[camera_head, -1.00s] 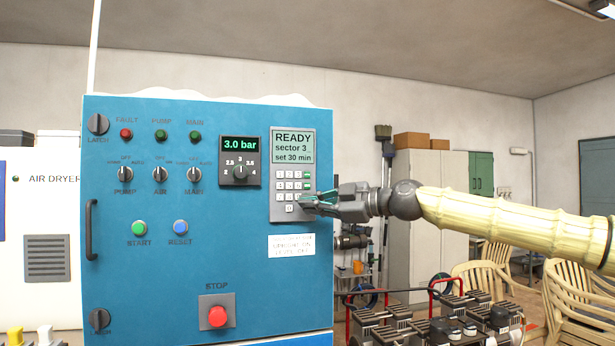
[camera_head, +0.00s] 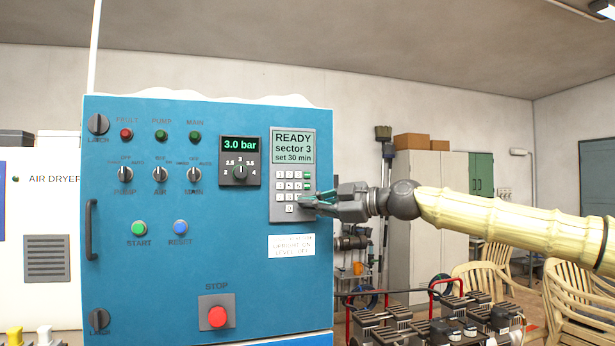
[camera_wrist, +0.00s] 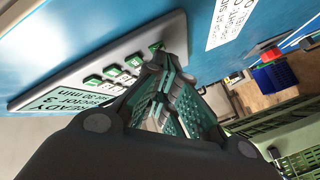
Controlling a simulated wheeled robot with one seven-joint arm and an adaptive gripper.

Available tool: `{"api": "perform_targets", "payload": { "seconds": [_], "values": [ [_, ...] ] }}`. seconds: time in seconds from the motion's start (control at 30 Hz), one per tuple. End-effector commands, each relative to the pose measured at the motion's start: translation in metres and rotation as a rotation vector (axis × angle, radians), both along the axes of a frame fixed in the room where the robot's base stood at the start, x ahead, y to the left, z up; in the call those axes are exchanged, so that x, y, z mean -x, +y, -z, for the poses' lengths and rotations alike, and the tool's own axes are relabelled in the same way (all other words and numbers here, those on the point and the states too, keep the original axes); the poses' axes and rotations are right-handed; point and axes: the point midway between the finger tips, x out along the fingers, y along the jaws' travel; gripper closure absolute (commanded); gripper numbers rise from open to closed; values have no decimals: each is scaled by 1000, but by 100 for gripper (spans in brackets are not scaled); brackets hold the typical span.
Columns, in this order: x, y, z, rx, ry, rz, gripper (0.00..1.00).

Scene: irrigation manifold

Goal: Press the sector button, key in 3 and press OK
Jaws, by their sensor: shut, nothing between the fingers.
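The keypad panel (camera_head: 291,214) is grey and sits on the right part of the blue cabinet front; it also shows in the wrist view (camera_wrist: 170,26). Its display (camera_head: 292,146) reads "READY", "sector 3", "set 30 min". Below are rows of white keys (camera_head: 290,186) with green keys in the right column (camera_head: 307,175). My gripper (camera_head: 304,202) is shut and empty, its fingertips at the lower right of the keypad. The fingers hide the lower right keys. Whether the tips touch a key, I cannot tell. In the wrist view my gripper (camera_wrist: 158,62) points at the keypad's end.
Left of the keypad are a pressure dial (camera_head: 240,173) showing 3.0 bar, selector knobs, a green START button (camera_head: 139,228) and a blue RESET button (camera_head: 180,227). A red STOP button (camera_head: 217,316) is below. A white label (camera_head: 291,246) sits under the keypad.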

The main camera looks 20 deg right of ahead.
Motion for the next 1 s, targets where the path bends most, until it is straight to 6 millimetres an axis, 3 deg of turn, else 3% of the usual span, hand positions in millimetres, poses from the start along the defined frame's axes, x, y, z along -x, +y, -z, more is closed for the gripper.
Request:
{"api": "perform_targets", "payload": {
  "seconds": [1.0],
  "values": [
    [25, -1, 1, 1, -1, 0, 100]
  ]
}}
